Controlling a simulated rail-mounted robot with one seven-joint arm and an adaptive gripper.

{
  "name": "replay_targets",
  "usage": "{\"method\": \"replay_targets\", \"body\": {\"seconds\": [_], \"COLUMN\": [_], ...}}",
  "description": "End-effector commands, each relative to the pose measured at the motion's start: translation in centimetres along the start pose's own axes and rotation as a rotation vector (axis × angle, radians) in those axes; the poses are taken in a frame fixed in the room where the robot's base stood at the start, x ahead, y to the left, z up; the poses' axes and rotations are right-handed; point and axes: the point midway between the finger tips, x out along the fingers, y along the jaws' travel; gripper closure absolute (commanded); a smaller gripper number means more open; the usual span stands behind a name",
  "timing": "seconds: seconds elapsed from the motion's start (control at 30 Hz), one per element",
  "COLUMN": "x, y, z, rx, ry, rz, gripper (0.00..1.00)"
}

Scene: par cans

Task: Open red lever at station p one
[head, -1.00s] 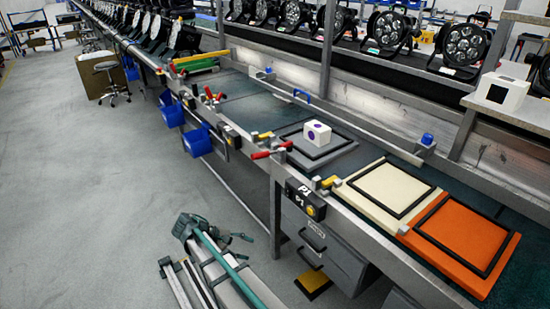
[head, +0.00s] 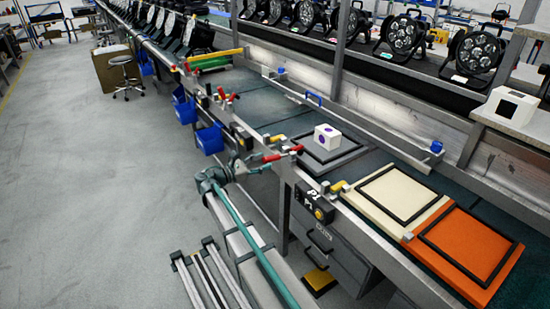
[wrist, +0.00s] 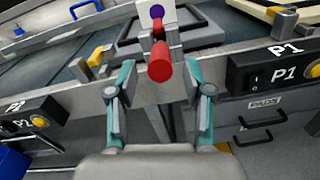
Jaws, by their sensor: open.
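The red lever (head: 272,157) is on a clamp at the bench's front edge, close to the station box marked P1 (head: 315,201). In the wrist view the red lever (wrist: 160,68) points toward the camera, with its grey clamp behind it. My gripper (head: 252,164) is just in front of the lever on the aisle side. Its two teal-jointed fingers (wrist: 157,92) are spread wide, one on each side of the lever's end, with visible gaps. The P1 box also shows at the right in the wrist view (wrist: 275,70).
A white cube with a purple dot (head: 326,137) sits on a framed grey pad (head: 348,157) behind the lever. Cream (head: 385,185) and orange (head: 470,262) panels lie to the right. Blue bins (head: 209,139) hang from the bench front. Open floor lies left.

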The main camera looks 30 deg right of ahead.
Motion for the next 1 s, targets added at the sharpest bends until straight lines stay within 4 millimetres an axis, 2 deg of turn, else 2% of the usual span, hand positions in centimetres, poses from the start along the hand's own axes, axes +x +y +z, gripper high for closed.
{"method": "replay_targets", "body": {"seconds": [0.1,0.3,0.5,0.77,1.0], "x": [2.2,4.8,5.9,5.9,5.9], "y": [0.0,0.0,0.0,0.0,0.0], "z": [0.0,0.0,0.0,0.0,0.0], "rx": [0.0,0.001,0.001,0.001,0.002], "ry": [0.0,0.0,0.0,0.0,0.0], "rz": [-0.003,-0.002,-0.001,0.0,-0.001], "gripper": [0.49,0.49,0.49,0.49,0.88]}}
